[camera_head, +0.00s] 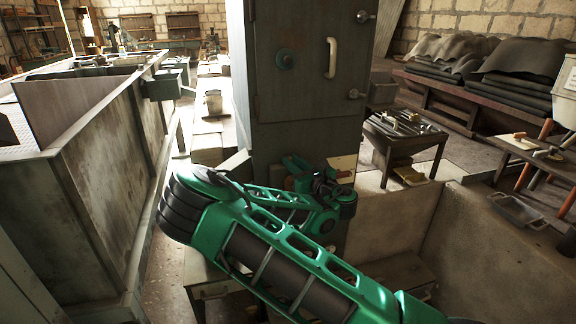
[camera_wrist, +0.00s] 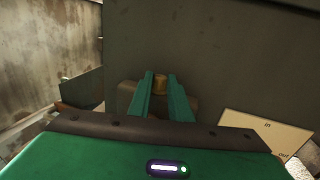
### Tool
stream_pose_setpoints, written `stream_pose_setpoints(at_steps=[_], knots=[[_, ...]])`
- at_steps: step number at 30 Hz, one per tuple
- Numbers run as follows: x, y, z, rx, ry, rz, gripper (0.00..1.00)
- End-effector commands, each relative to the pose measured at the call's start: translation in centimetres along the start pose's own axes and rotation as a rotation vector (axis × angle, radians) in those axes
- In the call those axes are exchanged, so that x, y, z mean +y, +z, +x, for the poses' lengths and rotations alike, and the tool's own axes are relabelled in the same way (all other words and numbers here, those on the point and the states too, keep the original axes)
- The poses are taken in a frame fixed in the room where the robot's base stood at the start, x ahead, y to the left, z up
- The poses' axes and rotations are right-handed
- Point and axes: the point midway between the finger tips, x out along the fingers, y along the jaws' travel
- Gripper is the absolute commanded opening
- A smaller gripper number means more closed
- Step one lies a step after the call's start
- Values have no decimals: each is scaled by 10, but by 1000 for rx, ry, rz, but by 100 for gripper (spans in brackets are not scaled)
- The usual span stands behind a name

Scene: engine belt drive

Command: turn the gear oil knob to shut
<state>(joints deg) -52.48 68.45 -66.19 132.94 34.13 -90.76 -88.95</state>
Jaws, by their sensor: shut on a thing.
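A small brass-coloured knob (camera_wrist: 160,85) shows in the wrist view against the dark face of a tall metal cabinet (camera_wrist: 215,50). I take it to be the gear oil knob. My gripper (camera_wrist: 161,77) has its two green fingers on either side of the knob, shut on it. The knob's turn position cannot be read. In the head view, the cabinet (camera_head: 310,95) stands in the middle, and my green arm reaches to its lower front. The arm hides the knob and my fingertips there.
A pale card with small marks (camera_wrist: 268,133) is right of the fingers in the wrist view. A large metal tank (camera_head: 105,175) stands left, a small tool table (camera_head: 405,135) right.

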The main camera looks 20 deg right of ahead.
Motion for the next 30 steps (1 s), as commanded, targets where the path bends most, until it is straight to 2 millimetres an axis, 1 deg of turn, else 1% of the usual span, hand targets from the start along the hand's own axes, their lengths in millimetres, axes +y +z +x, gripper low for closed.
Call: stream_pose_setpoints(at_steps=[1,10,26,27,29,30], knots=[[-3,1,0,-3,19,-2,0],[-4,0,0,-4,120,-2,0],[-5,0,0,-3,141,-3,0],[-5,0,0,-3,141,-3,23],[-5,0,0,-3,141,-3,36],[-5,0,0,-3,141,-3,36]])
